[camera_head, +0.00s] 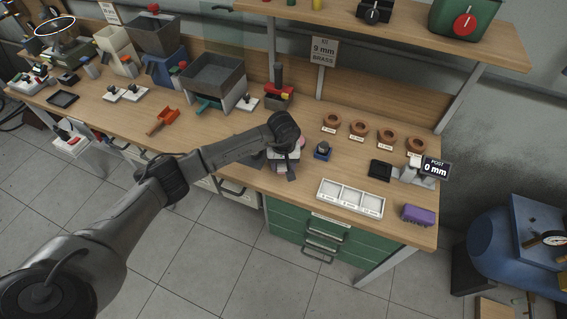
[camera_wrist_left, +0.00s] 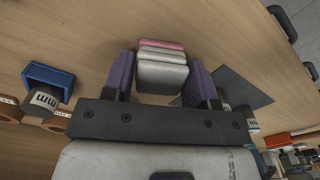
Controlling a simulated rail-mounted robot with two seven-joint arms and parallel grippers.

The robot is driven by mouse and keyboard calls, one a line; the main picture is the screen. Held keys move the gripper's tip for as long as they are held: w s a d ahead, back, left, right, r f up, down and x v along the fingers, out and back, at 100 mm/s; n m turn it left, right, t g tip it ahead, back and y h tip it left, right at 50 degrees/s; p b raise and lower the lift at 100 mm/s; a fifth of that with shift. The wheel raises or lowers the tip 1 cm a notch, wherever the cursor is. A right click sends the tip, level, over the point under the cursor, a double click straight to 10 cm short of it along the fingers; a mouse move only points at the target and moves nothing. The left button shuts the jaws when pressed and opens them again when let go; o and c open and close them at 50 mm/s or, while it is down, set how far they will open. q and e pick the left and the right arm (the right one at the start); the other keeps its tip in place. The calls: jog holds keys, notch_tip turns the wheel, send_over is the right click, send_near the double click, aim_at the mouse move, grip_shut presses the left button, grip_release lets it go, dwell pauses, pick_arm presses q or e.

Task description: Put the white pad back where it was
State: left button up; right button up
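In the left wrist view a white pad (camera_wrist_left: 161,75) lies between the two purple fingers of my left gripper (camera_wrist_left: 161,84). More pale layers and a pink pad (camera_wrist_left: 161,44) show just behind it, like a small stack. The fingers stand close along both sides of the white pad; whether they press on it is not clear. In the head view my left gripper (camera_head: 286,171) is low over the bench near its front edge, and my arm hides most of the stack. My right gripper is not in view.
A white three-part tray (camera_head: 350,198), a purple block (camera_head: 419,214) and a dark square tray (camera_head: 380,170) are to the right. A small blue-based item (camera_head: 322,151) stands close by. Copper rings (camera_head: 358,128) sit behind. A dark flat plate (camera_wrist_left: 228,88) lies beside the stack.

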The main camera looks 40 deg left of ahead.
pick_arm(q)
jog(key=o, duration=0.3)
jog(key=shift+o, duration=0.2)
